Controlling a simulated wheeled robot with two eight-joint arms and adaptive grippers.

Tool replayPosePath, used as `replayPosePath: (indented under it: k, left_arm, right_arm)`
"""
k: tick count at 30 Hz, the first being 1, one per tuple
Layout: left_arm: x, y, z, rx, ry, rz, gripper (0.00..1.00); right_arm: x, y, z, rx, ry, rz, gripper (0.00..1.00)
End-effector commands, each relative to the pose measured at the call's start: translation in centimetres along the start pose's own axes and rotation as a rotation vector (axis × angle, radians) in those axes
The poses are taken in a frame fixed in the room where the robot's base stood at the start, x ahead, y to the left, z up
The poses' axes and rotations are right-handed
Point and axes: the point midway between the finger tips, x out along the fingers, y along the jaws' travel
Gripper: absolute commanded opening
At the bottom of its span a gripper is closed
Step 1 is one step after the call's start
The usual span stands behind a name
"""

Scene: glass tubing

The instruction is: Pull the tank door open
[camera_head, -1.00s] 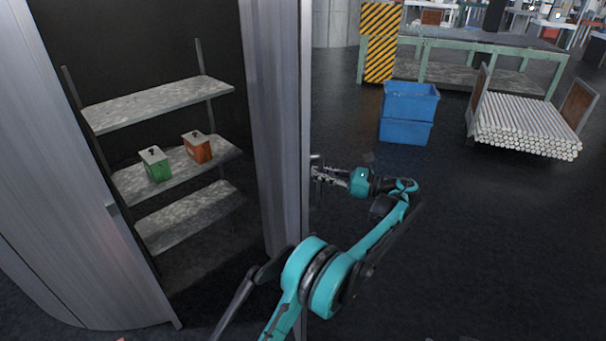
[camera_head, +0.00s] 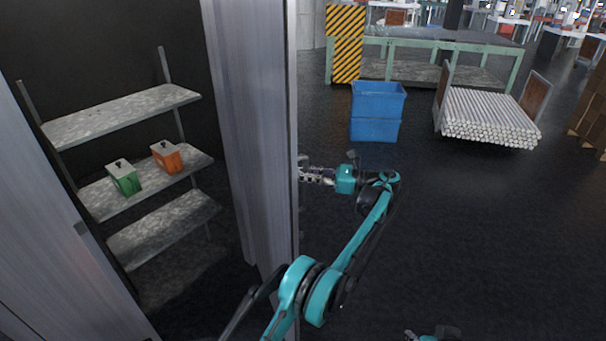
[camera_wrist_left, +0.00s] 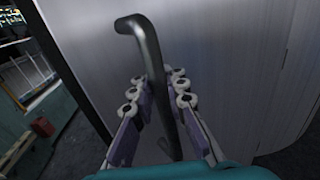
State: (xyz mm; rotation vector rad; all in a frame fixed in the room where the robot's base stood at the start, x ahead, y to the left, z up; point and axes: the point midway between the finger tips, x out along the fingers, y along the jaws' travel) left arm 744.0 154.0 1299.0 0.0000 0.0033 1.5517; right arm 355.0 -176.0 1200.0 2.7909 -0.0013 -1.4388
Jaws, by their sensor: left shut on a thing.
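The tank door (camera_head: 247,130) is a tall grey metal panel standing open in the head view, its edge toward me. Behind it my left gripper (camera_head: 304,174) reaches to its outer side from the right. In the left wrist view the bar handle (camera_wrist_left: 148,45) is dark and bent at the top. The left gripper (camera_wrist_left: 154,86) is shut on this handle, with finger pads on both sides. The handle's lower end is partly hidden between the fingers. A teal and black part of my right arm (camera_head: 435,333) shows at the bottom edge; its fingers cannot be made out.
Inside the tank, shelves (camera_head: 120,115) hold a green box (camera_head: 124,178) and an orange box (camera_head: 166,157). Blue crates (camera_head: 377,112), a cart of white tubes (camera_head: 490,118) and a green-framed bench (camera_head: 440,45) stand behind. Dark floor right of the door is clear.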

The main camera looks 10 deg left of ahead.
Motion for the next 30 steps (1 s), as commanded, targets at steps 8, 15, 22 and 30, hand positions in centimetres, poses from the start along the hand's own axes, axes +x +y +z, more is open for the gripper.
replayPosePath:
  k: [8, 15, 22, 30]
  left_arm:
    - [-0.1, 0.1, 0.0, 0.0, 0.0, 0.0, 0.36]
    - [-0.1, 0.0, 0.7, 0.0, 0.0, 0.0, 0.36]
    - [-0.2, 0.1, 4.9, 0.0, -0.001, 0.0, 0.36]
    - [-0.3, 0.0, 9.0, 0.0, -0.001, -0.001, 0.36]
  right_arm:
    - [0.0, 0.0, 0.0, 0.0, 0.0, 0.0, 0.4]
    - [0.0, 0.0, 0.0, 0.0, 0.0, 0.0, 0.4]
    - [0.0, 0.0, 0.0, 0.0, 0.0, 0.0, 0.4]
    - [0.0, 0.0, 0.0, 0.0, 0.0, 0.0, 0.4]
